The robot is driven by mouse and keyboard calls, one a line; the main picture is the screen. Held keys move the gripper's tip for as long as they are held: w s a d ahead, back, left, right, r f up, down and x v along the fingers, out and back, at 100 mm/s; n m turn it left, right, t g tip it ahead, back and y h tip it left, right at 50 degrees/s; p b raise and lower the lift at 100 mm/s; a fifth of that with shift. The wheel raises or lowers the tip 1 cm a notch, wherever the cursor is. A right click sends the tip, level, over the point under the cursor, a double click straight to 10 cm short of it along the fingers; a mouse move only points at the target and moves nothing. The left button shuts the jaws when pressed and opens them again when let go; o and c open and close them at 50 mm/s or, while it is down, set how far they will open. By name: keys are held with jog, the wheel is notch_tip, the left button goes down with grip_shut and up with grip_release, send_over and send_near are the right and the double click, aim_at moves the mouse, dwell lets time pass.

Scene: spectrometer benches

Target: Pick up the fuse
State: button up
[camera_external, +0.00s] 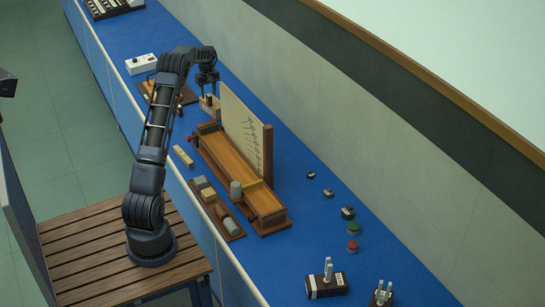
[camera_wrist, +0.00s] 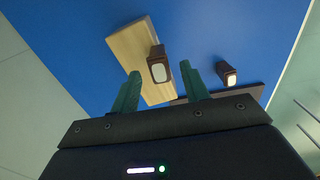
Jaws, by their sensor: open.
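My gripper (camera_external: 208,91) points down above the blue bench, close to the far end of the upright pale board. In the wrist view its two green fingers (camera_wrist: 160,70) are apart. A small dark brown piece with a whitish face (camera_wrist: 159,70) shows between the fingertips. It appears beside a pale wooden block (camera_wrist: 128,48), and I cannot tell whether the fingers touch it. A second similar brown piece (camera_wrist: 226,74) shows to the right, near a dark strip. I cannot tell for certain which piece is the fuse.
A block tray (camera_external: 217,208) lies in front. Several small dark parts, a red button (camera_external: 352,246) and a pronged box (camera_external: 326,285) stand to the right. A wall runs behind.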

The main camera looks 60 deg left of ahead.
aim_at(209, 95)
notch_tip(209, 95, down, 5)
jog(key=shift+r, duration=0.1)
grip_shut()
jog(key=shift+r, duration=0.15)
notch_tip(209, 95, up, 20)
notch_tip(209, 95, down, 20)
jog(key=shift+d, duration=0.1)
dwell(1.3)
